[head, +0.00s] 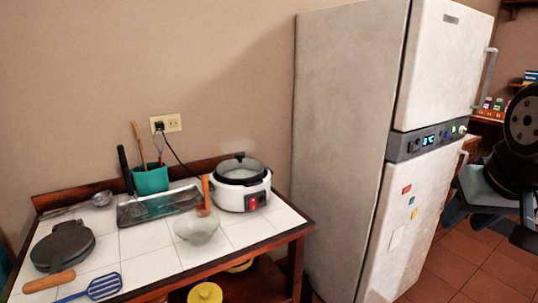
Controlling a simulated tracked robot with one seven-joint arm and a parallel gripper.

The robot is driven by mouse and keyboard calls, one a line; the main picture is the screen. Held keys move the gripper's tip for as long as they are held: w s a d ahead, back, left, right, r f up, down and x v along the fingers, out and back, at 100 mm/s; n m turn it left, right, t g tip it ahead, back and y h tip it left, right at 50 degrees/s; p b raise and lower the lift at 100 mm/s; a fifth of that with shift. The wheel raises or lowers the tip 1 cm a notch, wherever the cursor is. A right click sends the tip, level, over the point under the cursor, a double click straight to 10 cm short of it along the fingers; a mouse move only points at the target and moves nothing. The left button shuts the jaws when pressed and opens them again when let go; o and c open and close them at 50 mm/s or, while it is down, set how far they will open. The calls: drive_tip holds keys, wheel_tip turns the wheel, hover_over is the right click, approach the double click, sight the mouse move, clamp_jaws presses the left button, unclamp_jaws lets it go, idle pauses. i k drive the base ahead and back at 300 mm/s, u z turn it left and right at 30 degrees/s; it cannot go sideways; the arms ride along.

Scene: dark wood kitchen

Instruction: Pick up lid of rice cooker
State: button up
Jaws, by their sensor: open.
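The white rice cooker (232,200) stands on the tiled counter toward its right end, with a red switch on its front. Its lid (240,167) looks like glass with a dark rim and a black knob on top, and it sits on the cooker.
A glass bowl (196,228) and a wooden-handled utensil (206,194) stand close to the cooker's left. A metal tray (158,206), teal holder (151,180) and waffle iron (62,246) are farther left. The tall fridge (345,140) stands right of the counter.

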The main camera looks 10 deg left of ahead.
sight(240, 166)
drive_tip(key=u, duration=0.2)
drive_tip(key=i, duration=1.1)
drive_tip(key=u, duration=0.55)
drive_tip(key=k, duration=0.9)
drive_tip(key=u, duration=0.2)
drive_tip(key=i, duration=0.9)
drive_tip(key=z, duration=0.05)
